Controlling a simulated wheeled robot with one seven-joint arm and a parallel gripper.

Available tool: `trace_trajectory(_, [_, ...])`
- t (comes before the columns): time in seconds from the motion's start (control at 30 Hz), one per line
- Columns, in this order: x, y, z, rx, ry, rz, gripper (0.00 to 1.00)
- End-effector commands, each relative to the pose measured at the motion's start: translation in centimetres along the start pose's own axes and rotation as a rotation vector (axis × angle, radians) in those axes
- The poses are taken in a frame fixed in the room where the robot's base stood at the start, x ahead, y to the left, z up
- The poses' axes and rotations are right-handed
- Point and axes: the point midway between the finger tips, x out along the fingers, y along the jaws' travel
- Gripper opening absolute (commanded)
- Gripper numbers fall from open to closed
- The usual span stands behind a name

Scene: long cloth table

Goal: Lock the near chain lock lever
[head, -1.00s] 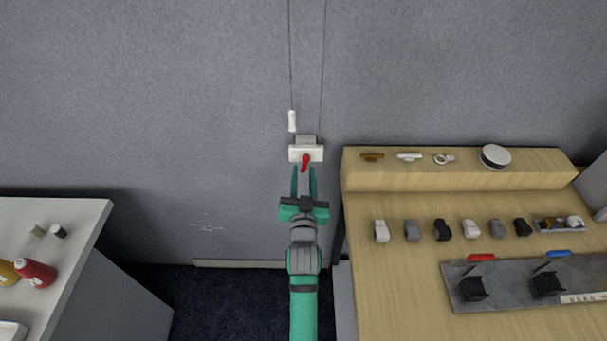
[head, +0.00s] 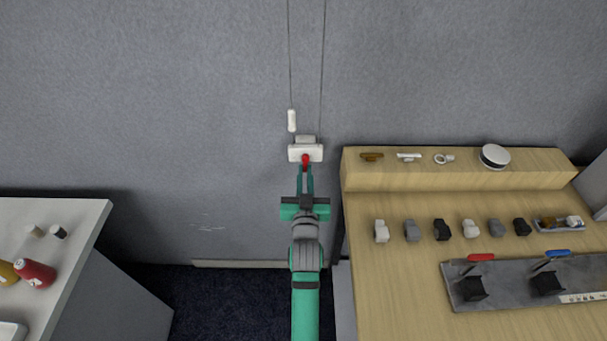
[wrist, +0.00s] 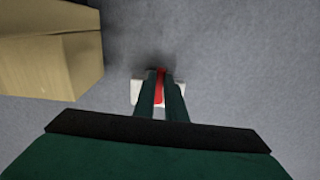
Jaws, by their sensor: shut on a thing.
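The chain lock is a white block (head: 294,153) on the grey wall, with two thin cords running up from it. Its red lever (head: 305,160) is at the front of the block; the lower part is hidden between my fingers in the head view. My gripper (head: 305,174) is in front of the lock, with its green fingers shut on the red lever. In the wrist view the red lever (wrist: 160,86) shows between the two fingertips, with the white block (wrist: 136,91) behind them.
A white cord handle (head: 292,120) hangs just above the lock. A wooden bench (head: 400,285) with a raised shelf (head: 450,178) stands close on the right, holding several small items. A white counter (head: 75,215) with bottles is at the left. The wall around the lock is clear.

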Motion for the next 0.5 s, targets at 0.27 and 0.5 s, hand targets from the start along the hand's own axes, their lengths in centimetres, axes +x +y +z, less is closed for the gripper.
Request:
trace_trajectory(0.27, [-0.02,0.2,-0.02,-0.064,0.001,-0.001,0.0])
trace_trajectory(0.5, [-0.02,0.21,-0.02,-0.064,0.001,0.0,0.23])
